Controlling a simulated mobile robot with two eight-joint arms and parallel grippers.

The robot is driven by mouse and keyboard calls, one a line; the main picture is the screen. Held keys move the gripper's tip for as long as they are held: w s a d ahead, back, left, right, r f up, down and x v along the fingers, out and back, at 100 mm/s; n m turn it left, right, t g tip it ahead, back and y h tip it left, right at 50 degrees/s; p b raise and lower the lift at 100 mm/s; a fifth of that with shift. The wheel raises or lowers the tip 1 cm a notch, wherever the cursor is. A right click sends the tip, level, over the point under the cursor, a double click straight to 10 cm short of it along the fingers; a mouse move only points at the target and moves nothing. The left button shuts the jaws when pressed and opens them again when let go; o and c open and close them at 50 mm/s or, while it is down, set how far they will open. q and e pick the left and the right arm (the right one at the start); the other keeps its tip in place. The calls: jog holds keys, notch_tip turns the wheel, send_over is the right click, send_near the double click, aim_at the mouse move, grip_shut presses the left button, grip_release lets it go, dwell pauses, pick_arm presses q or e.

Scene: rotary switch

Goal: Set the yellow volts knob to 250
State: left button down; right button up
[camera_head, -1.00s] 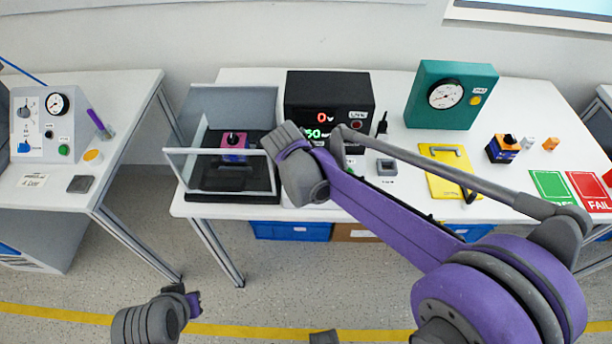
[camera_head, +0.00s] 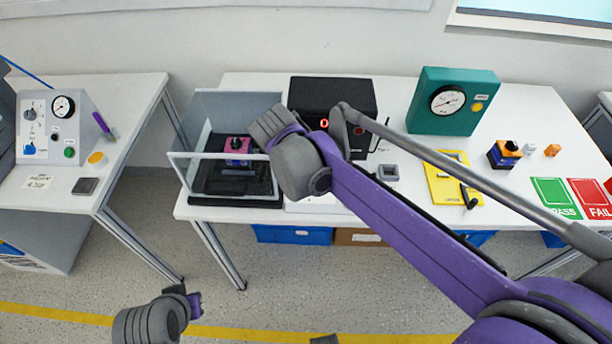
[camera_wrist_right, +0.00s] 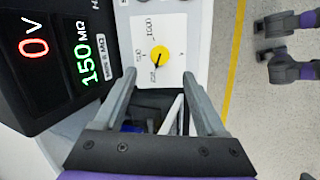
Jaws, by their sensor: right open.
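In the right wrist view the yellow volts knob (camera_wrist_right: 160,57) sits on a white panel (camera_wrist_right: 176,30) marked 1000, 50 and 250. A small dark pointer on it seems to slant toward the 250 side, but its exact setting is hard to read. My right gripper (camera_wrist_right: 160,75) is open, its fingers either side of the knob's line in the picture and apart from it. In the head view my right wrist hides the knob and the right fingers. My left gripper (camera_head: 193,305) is low at the bottom left, away from the bench; its jaws are unclear.
The black meter (camera_wrist_right: 55,75) reading 0 V and 150 MΩ stands beside the panel. A clear-walled open box (camera_head: 235,201) with a pink-topped device (camera_head: 238,145) is left of my right wrist. A teal gauge box (camera_head: 453,101) and yellow plate (camera_head: 440,188) are to the right.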

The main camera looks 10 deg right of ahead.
jog(key=shift+v, duration=1.25)
jog(key=s+d+f+m+t+y+p, duration=0.1)
jog(key=s+d+m, duration=0.3)
jog(key=s, duration=0.5)
jog(key=s+d+f+m+t+y+p, duration=0.1)
jog(key=s+d+f+m+y+p, duration=0.1)
jog(key=s+m, duration=0.6)
jog(key=shift+s+d+f+m+p, duration=0.45)
jog(key=shift+s+d+p, duration=0.35)
jog(key=shift+p, duration=0.45)
dwell(0.5)
